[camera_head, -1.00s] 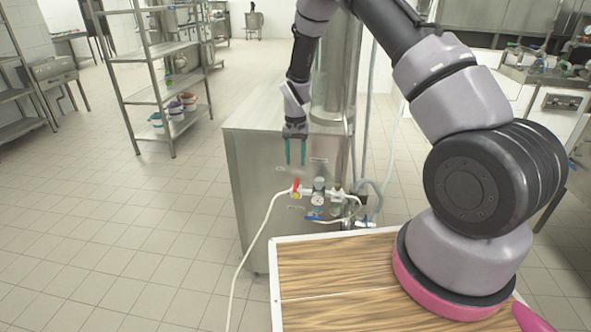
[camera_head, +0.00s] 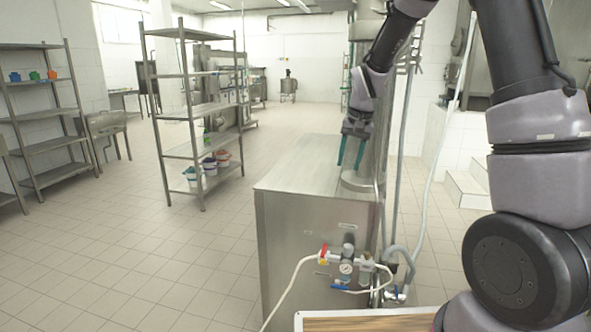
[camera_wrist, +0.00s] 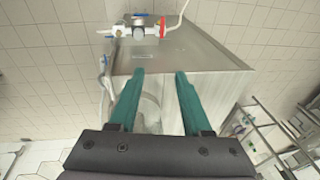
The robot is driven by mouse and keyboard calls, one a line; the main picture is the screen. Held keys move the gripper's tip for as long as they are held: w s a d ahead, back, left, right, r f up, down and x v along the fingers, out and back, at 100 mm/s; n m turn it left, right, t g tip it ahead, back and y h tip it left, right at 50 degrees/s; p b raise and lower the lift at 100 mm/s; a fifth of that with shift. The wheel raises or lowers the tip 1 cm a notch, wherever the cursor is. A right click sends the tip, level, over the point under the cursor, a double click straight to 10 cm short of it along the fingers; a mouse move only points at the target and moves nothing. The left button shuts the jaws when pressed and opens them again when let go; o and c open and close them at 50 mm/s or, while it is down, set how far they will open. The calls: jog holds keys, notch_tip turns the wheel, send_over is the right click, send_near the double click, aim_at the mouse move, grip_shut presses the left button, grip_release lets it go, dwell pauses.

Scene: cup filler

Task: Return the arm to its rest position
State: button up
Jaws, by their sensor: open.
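My gripper (camera_head: 351,165) is in the head view, in front of the steel column of the cup filler, with its two green fingers pointing down. The fingers are apart with nothing between them. The wrist view also shows my open gripper (camera_wrist: 158,76), its fingers stretching toward the steel cabinet (camera_wrist: 195,50). In the head view the cabinet (camera_head: 315,250) stands below and beside the gripper, its flat top bare at the left. I cannot tell the exact gap between the fingertips and the cabinet top.
A valve and gauge set (camera_head: 346,266) with a white hose is on the cabinet's front. A shelf rack (camera_head: 205,110) with several small buckets (camera_head: 208,165) stands at the left, another rack (camera_head: 50,145) farther left. The tiled floor (camera_head: 130,260) is clear.

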jog(key=s+d+r+t, duration=0.1)
jog(key=s+d+r, duration=0.2)
jog(key=s+r, duration=0.4)
jog(key=s+d+r+t, duration=0.1)
jog(key=s+d+r, duration=0.2)
jog(key=s+r, duration=0.4)
jog(key=s+d+r+t, duration=0.1)
jog(key=s+r, duration=0.1)
jog(key=s, duration=0.4)
jog(key=s+d+r+t, duration=0.1)
jog(key=s+r+t, duration=0.1)
jog(key=s, duration=0.4)
jog(key=shift+s+d+r+m+y, duration=0.3)
jog(key=shift+s+d+r, duration=0.1)
jog(key=shift+r, duration=0.2)
